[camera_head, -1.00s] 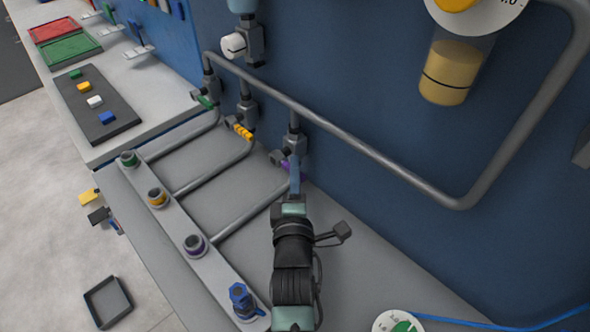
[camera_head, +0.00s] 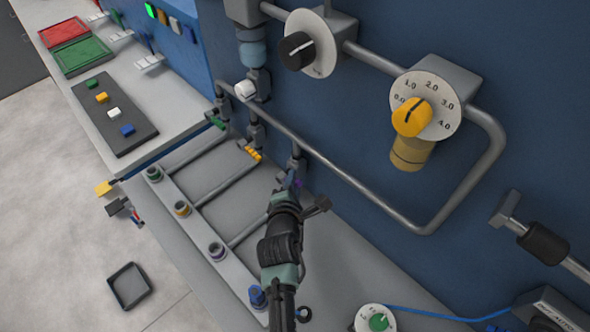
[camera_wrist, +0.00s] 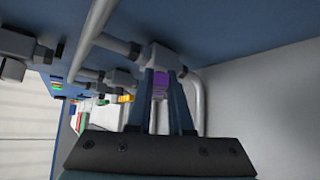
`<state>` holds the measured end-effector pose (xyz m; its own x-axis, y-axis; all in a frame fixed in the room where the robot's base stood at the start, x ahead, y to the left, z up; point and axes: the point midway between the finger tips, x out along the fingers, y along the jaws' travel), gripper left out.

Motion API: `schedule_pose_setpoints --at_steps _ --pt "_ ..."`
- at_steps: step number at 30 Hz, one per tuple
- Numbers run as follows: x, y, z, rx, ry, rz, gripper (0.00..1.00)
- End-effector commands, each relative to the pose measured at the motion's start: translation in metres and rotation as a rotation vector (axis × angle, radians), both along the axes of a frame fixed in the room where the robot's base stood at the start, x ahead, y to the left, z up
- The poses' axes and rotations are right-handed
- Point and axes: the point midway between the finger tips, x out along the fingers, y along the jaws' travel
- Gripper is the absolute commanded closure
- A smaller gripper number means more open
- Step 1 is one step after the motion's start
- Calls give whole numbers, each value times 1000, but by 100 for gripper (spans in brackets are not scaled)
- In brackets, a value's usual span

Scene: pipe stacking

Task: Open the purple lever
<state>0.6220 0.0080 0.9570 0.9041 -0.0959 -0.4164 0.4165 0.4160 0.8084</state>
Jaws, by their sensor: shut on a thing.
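The purple lever (camera_wrist: 160,84) sits below a grey pipe valve, between my two gripper fingers in the wrist view. My gripper (camera_wrist: 161,74) is shut on it. In the head view a small bit of the purple lever (camera_head: 298,183) shows beside my gripper (camera_head: 290,180), which reaches it from the front. The rest of the lever is hidden by the fingers. The lever's exact angle is hard to tell.
A yellow lever (camera_head: 253,154) and a green lever (camera_head: 217,123) hang on neighbouring valves to the left. A grey pipe (camera_head: 350,179) runs along the blue wall. A rail with purple-ringed (camera_head: 217,251) and other sockets lies in front. A yellow dial (camera_head: 411,117) is upper right.

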Motion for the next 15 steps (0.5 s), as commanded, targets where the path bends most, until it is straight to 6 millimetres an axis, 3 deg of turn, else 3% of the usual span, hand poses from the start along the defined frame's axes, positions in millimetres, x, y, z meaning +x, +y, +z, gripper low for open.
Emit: schedule_pose_setpoints --at_steps 1,15 --pt "2 2 12 -33 34 1 100" --pt "16 15 22 -352 347 1 100"
